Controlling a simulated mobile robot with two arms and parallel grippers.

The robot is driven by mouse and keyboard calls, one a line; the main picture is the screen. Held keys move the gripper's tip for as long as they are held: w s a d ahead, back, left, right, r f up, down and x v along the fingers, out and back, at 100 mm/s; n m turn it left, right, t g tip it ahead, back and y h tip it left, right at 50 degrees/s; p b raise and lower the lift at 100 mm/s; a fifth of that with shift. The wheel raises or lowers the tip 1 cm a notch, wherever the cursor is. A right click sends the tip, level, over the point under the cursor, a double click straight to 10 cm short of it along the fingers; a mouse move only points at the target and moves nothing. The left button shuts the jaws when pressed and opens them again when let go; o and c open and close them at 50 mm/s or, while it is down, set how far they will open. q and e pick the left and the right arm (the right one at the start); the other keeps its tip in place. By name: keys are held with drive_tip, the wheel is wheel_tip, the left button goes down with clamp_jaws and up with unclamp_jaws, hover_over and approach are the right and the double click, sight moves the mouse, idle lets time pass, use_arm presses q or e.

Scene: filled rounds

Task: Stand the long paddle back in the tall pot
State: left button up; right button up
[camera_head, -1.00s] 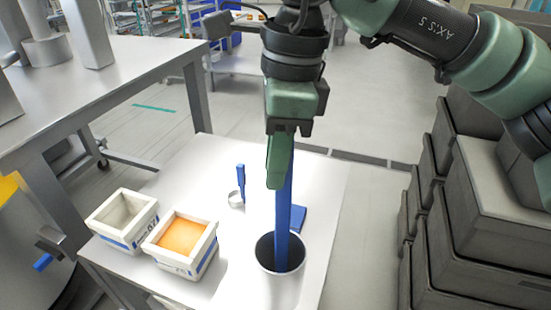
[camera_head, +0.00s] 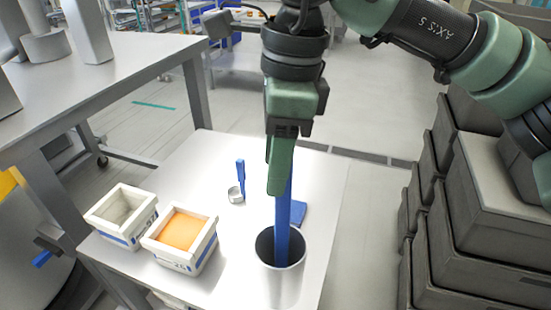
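The long blue paddle (camera_head: 283,222) hangs nearly upright, its lower end inside the tall pot. The pot (camera_head: 284,285) is a pale metal cylinder with a dark inside, at the front of the white table. My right gripper (camera_head: 280,185) points down above the pot, with its green finger in front of the paddle's upper part. It appears shut on the paddle; the far finger is hidden. Whether the paddle touches the pot's floor cannot be seen. My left gripper is not in view.
Two white square boxes, one empty (camera_head: 122,211) and one with orange filling (camera_head: 180,231), stand left of the pot. Behind it are a small metal cup (camera_head: 236,195) with a blue upright piece and a flat blue block (camera_head: 298,213). Dark crates (camera_head: 490,225) are stacked at right.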

drive_tip(key=r, duration=0.5)
drive_tip(key=d+r, duration=0.1)
drive_tip(key=r, duration=0.1)
drive_tip(key=shift+r, duration=0.4)
